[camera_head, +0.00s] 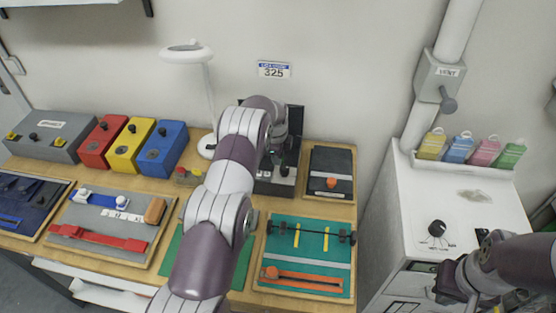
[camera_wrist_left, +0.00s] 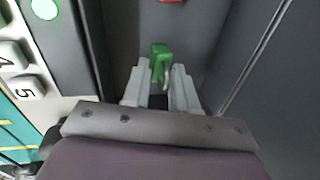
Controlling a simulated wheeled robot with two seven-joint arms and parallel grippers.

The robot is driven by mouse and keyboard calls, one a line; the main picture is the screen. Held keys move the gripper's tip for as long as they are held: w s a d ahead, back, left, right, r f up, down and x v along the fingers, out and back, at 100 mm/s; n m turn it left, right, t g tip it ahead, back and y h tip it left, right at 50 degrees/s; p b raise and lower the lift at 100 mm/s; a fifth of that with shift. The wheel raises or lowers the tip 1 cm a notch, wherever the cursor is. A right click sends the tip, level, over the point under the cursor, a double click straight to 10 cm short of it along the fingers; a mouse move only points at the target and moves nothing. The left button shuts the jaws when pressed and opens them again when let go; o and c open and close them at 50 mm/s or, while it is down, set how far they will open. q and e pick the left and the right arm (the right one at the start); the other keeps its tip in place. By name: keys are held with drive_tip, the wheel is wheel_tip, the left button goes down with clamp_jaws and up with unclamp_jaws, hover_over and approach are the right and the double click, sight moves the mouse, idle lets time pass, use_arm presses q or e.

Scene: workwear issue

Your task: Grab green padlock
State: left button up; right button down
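The green padlock (camera_wrist_left: 158,58) shows in the left wrist view inside a dark grey compartment. My left gripper (camera_wrist_left: 161,72) is open, with one pale finger on each side of the padlock. A small gap shows beside the padlock, so the fingers do not look closed on it. In the head view my left arm reaches to the dark box (camera_head: 290,122) at the back of the bench, and its wrist hides the padlock. My right gripper (camera_head: 452,281) is low at the right, by the white cabinet, and its fingers are not clear.
A keypad (camera_wrist_left: 30,86) and dark walls stand close beside my left gripper. Part of a red thing (camera_wrist_left: 170,1) shows above the padlock. Red, yellow and blue boxes (camera_head: 104,142) stand at the back left. Coloured tags (camera_head: 470,147) stand on the white cabinet (camera_head: 385,215).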

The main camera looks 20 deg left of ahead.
use_arm(q)
clamp_jaws()
drive_tip(key=shift+r, duration=0.1)
